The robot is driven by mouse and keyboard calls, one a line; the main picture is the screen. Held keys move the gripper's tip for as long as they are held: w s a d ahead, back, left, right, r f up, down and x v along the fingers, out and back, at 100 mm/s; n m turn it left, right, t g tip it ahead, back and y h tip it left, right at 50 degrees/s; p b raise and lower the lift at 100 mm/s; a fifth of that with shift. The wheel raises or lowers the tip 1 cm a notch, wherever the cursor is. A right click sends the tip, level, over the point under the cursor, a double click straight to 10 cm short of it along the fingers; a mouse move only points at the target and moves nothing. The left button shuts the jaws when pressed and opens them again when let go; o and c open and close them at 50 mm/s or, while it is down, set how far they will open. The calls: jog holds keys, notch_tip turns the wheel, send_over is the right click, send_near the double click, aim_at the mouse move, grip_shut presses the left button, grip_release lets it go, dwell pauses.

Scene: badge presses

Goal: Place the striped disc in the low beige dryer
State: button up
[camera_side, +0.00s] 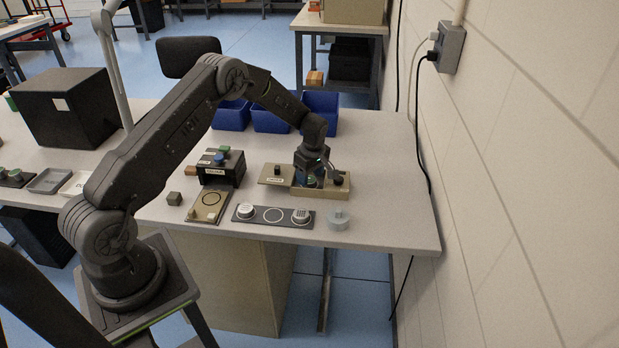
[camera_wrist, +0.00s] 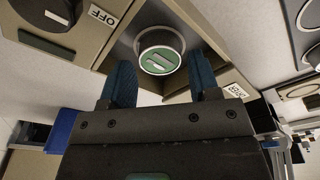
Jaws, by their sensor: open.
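The low beige dryer (camera_side: 322,192) stands right of centre on the bench, its well open. A round disc with a green face and one white stripe (camera_wrist: 160,50) sits in the well, between my fingers in the wrist view. My gripper (camera_side: 312,181) reaches down into the dryer from above. Its blue fingers are apart on either side of the disc, with a gap visible, in the wrist view (camera_wrist: 163,82). In the side view the gripper mostly hides the disc. A dark knob (camera_side: 339,178) is at the dryer's right end, beside an OFF label.
A dark rack (camera_side: 273,215) in front holds two pale discs, with an empty ring between them. A translucent round piece (camera_side: 339,219) lies to its right. A black press (camera_side: 221,167) and a beige plate (camera_side: 208,205) stand left. Blue bins (camera_side: 270,120) are behind.

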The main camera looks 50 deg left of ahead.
notch_tip(320, 180, up, 10)
jog(key=d, duration=0.1)
notch_tip(320, 180, up, 13)
jog(key=m+t, duration=0.2)
jog(key=m, duration=0.3)
send_over(313, 182)
jog(key=s+d, duration=0.5)
jog(key=d, duration=0.1)
jog(key=s+d+r+m+t, duration=0.1)
jog(key=s+d+r+m, duration=0.45)
jog(key=s+r, duration=0.25)
jog(key=s+d+m+t, duration=0.1)
jog(key=s+d+m, duration=0.1)
jog(key=s, duration=0.4)
jog(key=s+d+m+t+h, duration=0.1)
jog(key=s+d+m, duration=0.1)
jog(key=s+m, duration=0.2)
jog(key=s+d+r+m, duration=0.1)
jog(key=s+d+m, duration=0.2)
jog(key=s, duration=0.5)
jog(key=shift+s+t, duration=0.4)
jog(key=shift+c, duration=0.2)
